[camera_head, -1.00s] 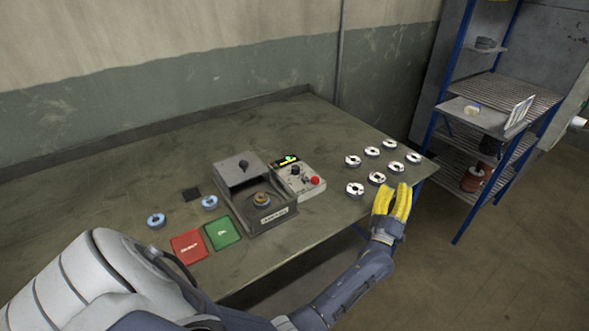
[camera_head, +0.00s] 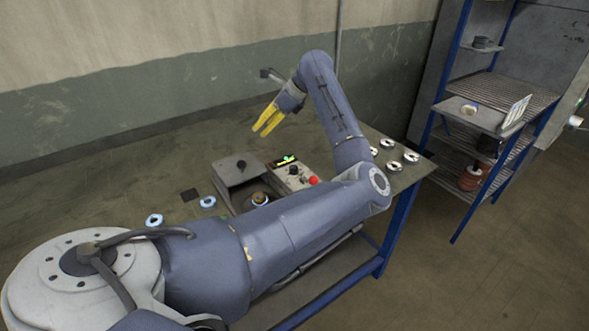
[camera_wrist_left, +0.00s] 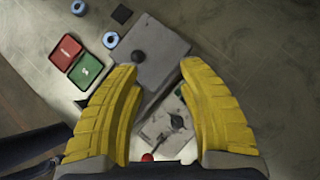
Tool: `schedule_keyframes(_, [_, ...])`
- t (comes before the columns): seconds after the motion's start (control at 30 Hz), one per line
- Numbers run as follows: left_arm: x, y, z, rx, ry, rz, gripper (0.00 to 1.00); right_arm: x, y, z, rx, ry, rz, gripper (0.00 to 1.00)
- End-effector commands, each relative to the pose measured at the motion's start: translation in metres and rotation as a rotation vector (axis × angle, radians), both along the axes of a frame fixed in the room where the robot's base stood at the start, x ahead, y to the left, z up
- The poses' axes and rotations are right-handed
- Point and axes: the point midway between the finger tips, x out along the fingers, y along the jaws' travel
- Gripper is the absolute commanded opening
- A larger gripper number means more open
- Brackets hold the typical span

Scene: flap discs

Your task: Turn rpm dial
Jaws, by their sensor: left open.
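The rpm dial is most likely the black knob (camera_head: 293,170) on the light grey control box (camera_head: 306,186), which also has a green-lit display (camera_head: 286,160) and a red button (camera_head: 312,180). In the left wrist view the knob (camera_wrist_left: 177,122) shows between the fingers, with the control box (camera_wrist_left: 158,124) below it. My left gripper (camera_head: 262,127) is open and empty, its yellow fingers above and behind the box, apart from it. It also shows large in the left wrist view (camera_wrist_left: 154,75). My right gripper is not in view.
A grey machine with a black-knobbed lid (camera_head: 238,168) stands left of the control box. Blue-rimmed discs (camera_head: 154,220) lie at the left, several white discs (camera_head: 410,157) at the right. The back of the table is clear.

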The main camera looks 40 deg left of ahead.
Motion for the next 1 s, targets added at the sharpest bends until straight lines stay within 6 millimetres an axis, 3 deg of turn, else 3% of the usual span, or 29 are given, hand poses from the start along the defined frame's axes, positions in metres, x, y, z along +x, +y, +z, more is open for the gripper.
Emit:
schedule_keyframes(0.2, [0.028, -0.042, -0.009, -0.326, -0.339, 0.192, 0.39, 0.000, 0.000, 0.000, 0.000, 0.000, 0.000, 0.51])
schedule_keyframes(0.4, [0.046, -0.066, -0.005, -0.478, -0.474, 0.277, 0.39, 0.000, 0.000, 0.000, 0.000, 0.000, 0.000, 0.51])
schedule_keyframes(0.67, [0.050, -0.070, -0.022, -0.511, -0.497, 0.296, 0.39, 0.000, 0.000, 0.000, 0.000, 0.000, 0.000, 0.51])
schedule_keyframes(1.0, [0.052, -0.067, -0.082, -0.506, -0.494, 0.294, 0.39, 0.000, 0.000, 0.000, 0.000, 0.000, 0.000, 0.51])
